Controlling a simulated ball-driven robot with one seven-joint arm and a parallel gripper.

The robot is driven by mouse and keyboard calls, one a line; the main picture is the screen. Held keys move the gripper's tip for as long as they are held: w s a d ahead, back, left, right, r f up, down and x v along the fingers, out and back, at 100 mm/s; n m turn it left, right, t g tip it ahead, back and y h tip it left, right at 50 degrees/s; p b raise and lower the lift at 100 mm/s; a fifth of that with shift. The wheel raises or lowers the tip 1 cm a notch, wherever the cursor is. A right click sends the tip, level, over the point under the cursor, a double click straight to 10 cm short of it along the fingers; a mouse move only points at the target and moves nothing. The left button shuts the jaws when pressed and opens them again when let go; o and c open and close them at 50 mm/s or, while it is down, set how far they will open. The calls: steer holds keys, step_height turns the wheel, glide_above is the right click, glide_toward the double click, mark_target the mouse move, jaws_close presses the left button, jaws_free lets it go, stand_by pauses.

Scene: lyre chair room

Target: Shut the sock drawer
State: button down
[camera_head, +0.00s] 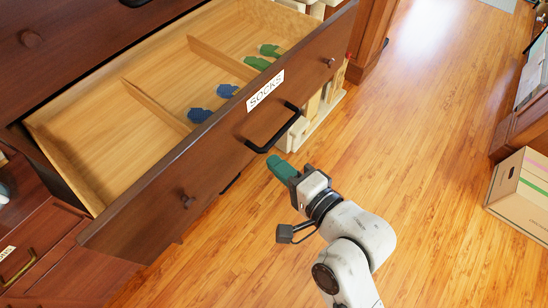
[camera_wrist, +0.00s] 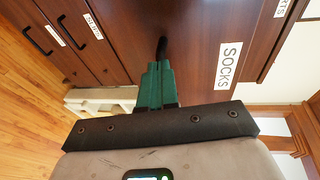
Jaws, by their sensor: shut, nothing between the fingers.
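The sock drawer (camera_head: 222,128) is pulled well out of its dark wood chest, with its inside showing. Its front carries a white SOCKS label (camera_head: 265,90) and a black bar handle (camera_head: 274,128). Blue socks (camera_head: 212,104) and green socks (camera_head: 264,57) lie in its compartments. My gripper (camera_head: 273,162), with green fingers, is shut and empty in front of the drawer front, close to the handle. In the wrist view the shut fingers (camera_wrist: 158,66) point at the handle (camera_wrist: 161,47), left of the label (camera_wrist: 229,66). I cannot tell whether they touch it.
A cream shelf-like piece (camera_head: 318,112) stands beside the chest. A cardboard box (camera_head: 521,187) sits on the floor at right. The wooden floor (camera_head: 420,120) between is clear.

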steer(key=shift+x, duration=0.85)
steer(key=shift+a, duration=0.1)
steer(key=w+a+p, duration=0.1)
steer(key=w+a, duration=0.1)
steer(key=a, duration=0.1)
steer(key=w+a+p, duration=0.1)
steer(key=w+a, duration=0.2)
steer(key=a, duration=0.1)
steer(key=w+a, duration=0.3)
steer(key=shift+w+a+r+p, duration=0.1)
steer(key=shift+w+a+p, duration=0.15)
steer(key=shift+a+p, duration=0.15)
steer(key=b+x, duration=0.2)
steer(key=x, duration=0.2)
steer(key=s+a+r+b+x, duration=0.1)
steer(key=b+x, duration=0.1)
steer(key=x, duration=0.3)
steer(key=a+r+b+x, duration=0.1)
steer(key=b+x, duration=0.2)
steer(key=x, duration=0.2)
steer(key=shift+s+a, duration=0.25)
steer(key=shift+w+a+r+b, duration=0.1)
steer(key=shift+w+a+b, duration=0.25)
steer(key=shift+a, duration=0.1)
steer(key=shift+w+r, duration=0.1)
steer(key=shift+r, duration=0.2)
steer(key=shift+r, duration=0.1)
